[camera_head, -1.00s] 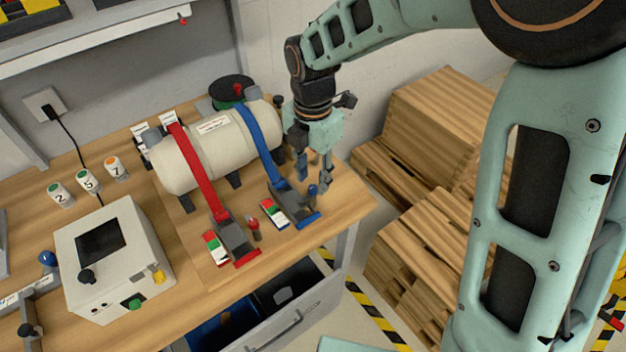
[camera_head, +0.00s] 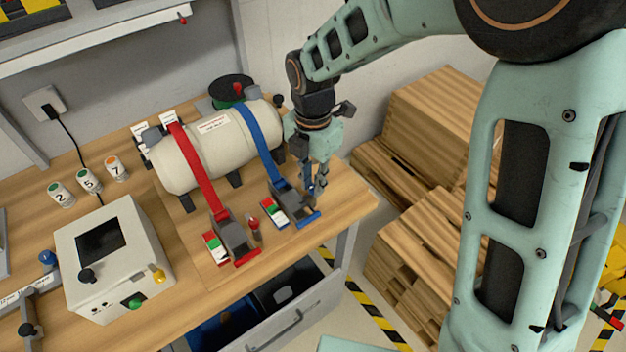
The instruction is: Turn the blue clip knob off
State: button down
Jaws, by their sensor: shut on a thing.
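The blue clip (camera_head: 293,201) sits at the end of the blue strap (camera_head: 259,137), near the right end of the wooden bench. A small red, white and green label (camera_head: 273,213) lies beside it. My gripper (camera_head: 313,190) points down at the right side of the blue clip, its fingers shut on the blue knob, which is mostly hidden between them. The red clip (camera_head: 234,240) with its red knob (camera_head: 254,226) stands to the left, apart from my gripper.
The cream tank (camera_head: 215,148) lies behind the clips under both straps. A white control box (camera_head: 113,260) stands at left. An open drawer (camera_head: 285,318) juts out below the bench's front edge. Stacked wooden boxes (camera_head: 440,120) stand on the floor at right.

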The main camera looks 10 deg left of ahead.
jog(key=shift+m, duration=0.3)
jog(key=m, duration=0.3)
jog(key=shift+m+b, duration=0.3)
jog(key=shift+m, duration=0.1)
jog(key=m, duration=0.3)
jog(key=shift+m+b, duration=0.3)
jog(key=shift+b, duration=0.05)
jog(key=m+b, duration=0.1)
jog(key=m, duration=0.7)
jog(key=shift+m+b, duration=0.3)
jog(key=shift+b, duration=0.05)
jog(key=c, duration=1.8)
grip_release()
jog(key=shift+c, duration=0.2)
